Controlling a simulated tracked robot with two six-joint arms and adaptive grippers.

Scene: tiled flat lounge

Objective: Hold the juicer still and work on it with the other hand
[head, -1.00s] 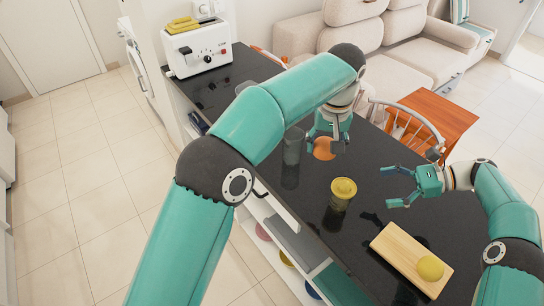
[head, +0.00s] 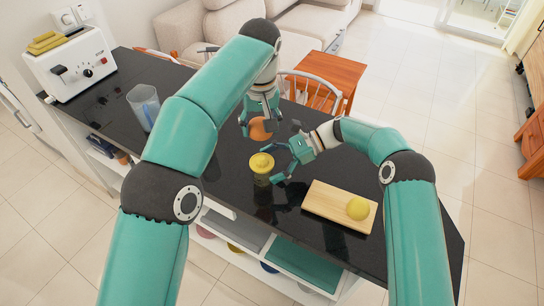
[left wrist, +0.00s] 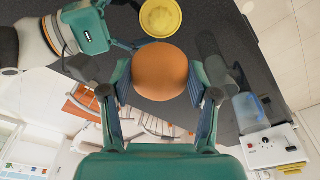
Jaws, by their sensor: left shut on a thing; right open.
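The juicer (head: 262,166), a dark pot with a yellow top, stands upright on the black counter. It also shows at the top of the left wrist view (left wrist: 160,20). My left gripper (head: 260,122) is shut on an orange (head: 260,130) and holds it beyond the juicer in the head view. The orange fills the space between its fingers in the left wrist view (left wrist: 160,72). My right gripper (head: 275,163) is open at the juicer's right side, with its fingers pointing towards it. I cannot tell whether they touch it.
A wooden board (head: 325,205) with a yellow lemon (head: 358,208) on it lies right of the juicer. A clear jug (head: 144,105) stands to the left, and a white toaster (head: 70,66) at the far left. A chair (head: 310,88) stands behind the counter (head: 215,175).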

